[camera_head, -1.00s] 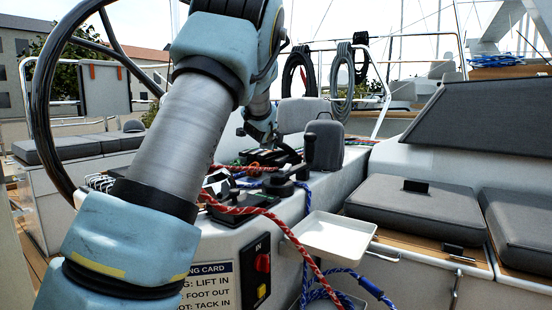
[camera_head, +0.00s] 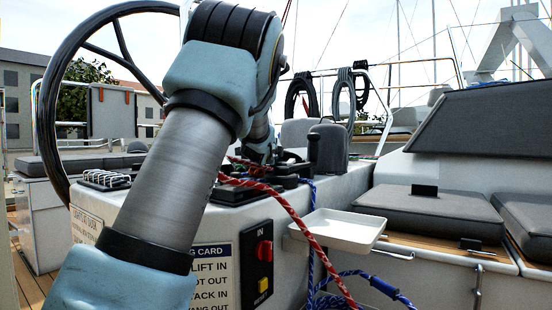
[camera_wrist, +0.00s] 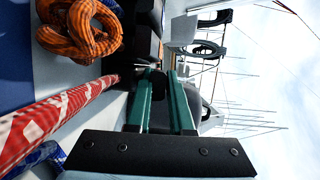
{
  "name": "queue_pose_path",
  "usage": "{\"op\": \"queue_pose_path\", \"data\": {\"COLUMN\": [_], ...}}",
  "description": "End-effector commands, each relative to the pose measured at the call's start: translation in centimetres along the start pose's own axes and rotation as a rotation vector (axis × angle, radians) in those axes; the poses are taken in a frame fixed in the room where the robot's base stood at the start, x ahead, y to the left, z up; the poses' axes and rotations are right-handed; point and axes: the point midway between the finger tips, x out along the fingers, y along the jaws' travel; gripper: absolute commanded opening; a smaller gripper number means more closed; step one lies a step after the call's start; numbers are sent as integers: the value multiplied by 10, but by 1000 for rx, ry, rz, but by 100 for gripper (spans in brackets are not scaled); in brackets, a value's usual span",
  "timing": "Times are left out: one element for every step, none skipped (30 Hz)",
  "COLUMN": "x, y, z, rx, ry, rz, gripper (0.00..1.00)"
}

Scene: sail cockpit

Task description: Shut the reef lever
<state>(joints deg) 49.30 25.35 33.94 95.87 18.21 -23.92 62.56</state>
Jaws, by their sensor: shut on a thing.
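My gripper shows in the wrist view (camera_wrist: 162,78) as two green fingers reaching out from a black plate. They are close together and shut on a dark lever handle (camera_wrist: 157,84), taken as the reef lever; no label on it can be read. More black clutch bodies (camera_wrist: 148,22) lie just past the fingertips. In the head view my arm covers most of the gripper, and the black levers and clutches (camera_head: 290,168) show on top of the white console (camera_head: 225,213). The lever's exact angle cannot be told.
A red rope (camera_head: 291,213) runs over the console and down its front, and passes left of the fingers in the wrist view. An orange rope coil (camera_wrist: 82,28) lies near. A black winch (camera_head: 328,146), a white tray (camera_head: 338,231) and a steering wheel (camera_head: 62,115) stand around.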

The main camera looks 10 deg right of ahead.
Motion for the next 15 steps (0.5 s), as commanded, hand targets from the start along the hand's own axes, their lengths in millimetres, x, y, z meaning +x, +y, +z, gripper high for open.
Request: {"op": "queue_pose_path", "data": {"x": [0, 0, 0, 0, 0, 0, 0, 0, 0, 0, 0, 0, 0, 0, 0], "y": [1, 1, 0, 0, 0, 0, 0, 0, 0, 0, 0, 0, 0, 0, 0], "z": [2, 2, 2, 2, 2, 2, 2, 2, 2, 2, 2, 2, 2, 2, 1], "rx": [-1, -1, -1, -1, -1, -1, -1, -1, -1, -1, -1, -1, -1, -1, -1], "ry": [-3, -3, -3, -3, -3, -3, -3, -3, -3, -3, -3, -3, -3, -3, -2], "rz": [0, -1, -1, -1, -1, -1, -1, -1, -1, -1, -1, -1, -1, -1, -1], "gripper": [0, 0, 0, 0, 0, 0, 0, 0, 0, 0, 0, 23, 27, 30, 34]}}
